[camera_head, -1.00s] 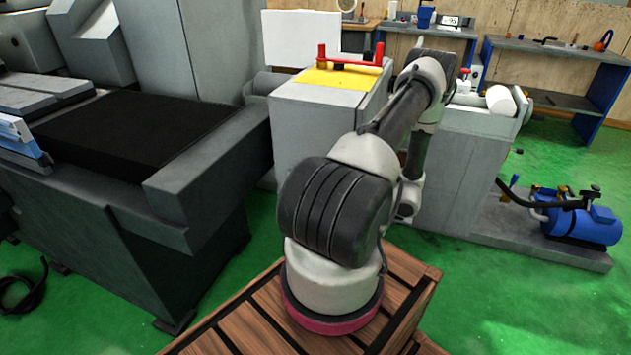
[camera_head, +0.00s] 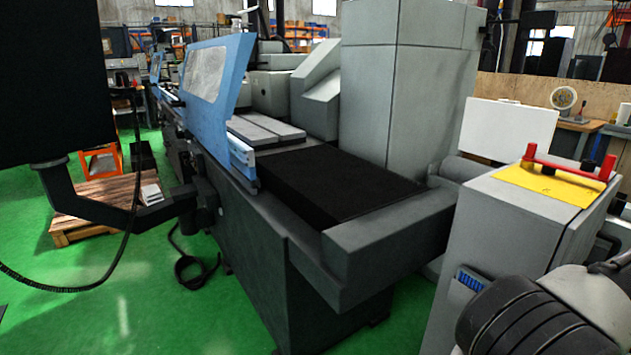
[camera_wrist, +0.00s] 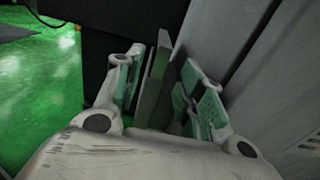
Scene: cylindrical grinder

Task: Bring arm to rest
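My gripper (camera_wrist: 175,68) shows only in the wrist view. Its two pale fingers with green inner parts lean toward each other. A narrow dark gap seems to lie between them, but I cannot tell whether they meet. I see no clear object held. In the head view only a grey and black part of my arm (camera_head: 545,320) shows at the lower right corner. The rest of the arm and the gripper are outside that view.
The large grey grinder (camera_head: 375,245) with a black bed cover (camera_head: 335,185) fills the middle. A grey cabinet (camera_head: 505,235) with a yellow top (camera_head: 550,185) and red handle stands right, close to my arm. A wooden pallet (camera_head: 75,230) lies there.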

